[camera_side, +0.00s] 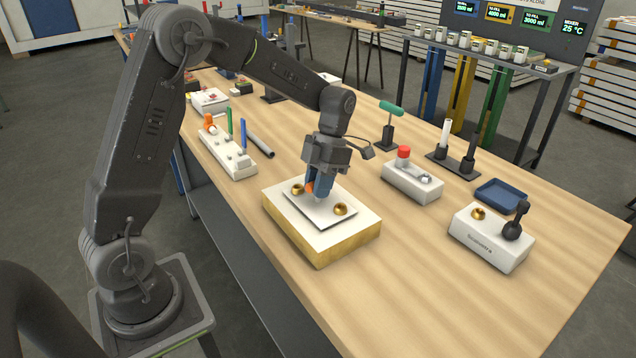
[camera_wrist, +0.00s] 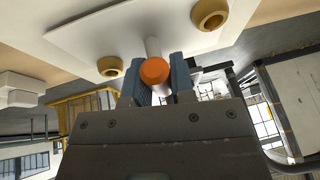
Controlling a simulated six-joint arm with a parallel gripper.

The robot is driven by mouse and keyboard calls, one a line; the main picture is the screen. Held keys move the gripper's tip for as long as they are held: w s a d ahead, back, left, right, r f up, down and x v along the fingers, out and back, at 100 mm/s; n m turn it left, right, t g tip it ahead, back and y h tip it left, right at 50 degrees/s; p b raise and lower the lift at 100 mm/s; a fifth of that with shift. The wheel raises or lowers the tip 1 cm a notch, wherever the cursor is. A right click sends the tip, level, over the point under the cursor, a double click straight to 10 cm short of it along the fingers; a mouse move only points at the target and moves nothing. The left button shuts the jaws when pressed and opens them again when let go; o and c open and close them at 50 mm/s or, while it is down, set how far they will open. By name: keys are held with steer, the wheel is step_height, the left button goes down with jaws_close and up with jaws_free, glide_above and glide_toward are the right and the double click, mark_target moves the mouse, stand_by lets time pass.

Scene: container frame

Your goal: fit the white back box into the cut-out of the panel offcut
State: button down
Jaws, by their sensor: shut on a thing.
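The panel offcut (camera_side: 354,232) is a thick block with a white top and yellowish sides, on the table. A thin white plate with two brass knobs, seemingly the front of the white back box (camera_side: 319,212), lies over its top. It also shows in the wrist view (camera_wrist: 160,35). My gripper (camera_side: 318,190) has blue fingers, shut on the orange-ended white stem standing on the plate between the knobs; the wrist view shows this grip (camera_wrist: 157,88). The cut-out and anything below the plate are hidden. I cannot tell whether the plate touches the panel or hovers just above.
A white box with a red button (camera_side: 412,183) stands right of the panel. Farther right are a blue tray (camera_side: 501,196) and another white box (camera_side: 490,240). A white block with coloured posts (camera_side: 227,156) stands behind left. Bare table lies at the front right.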

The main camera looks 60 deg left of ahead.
steer(key=shift+f, duration=0.45)
stand_by(0.5)
steer(key=c, duration=0.9)
jaws_free()
steer(key=shift+r, duration=0.1)
steer(key=v, duration=1.3)
steer(key=shift+r, duration=0.35)
steer(key=shift+w+a, duration=0.1)
step_height(320, 180, up, 6)
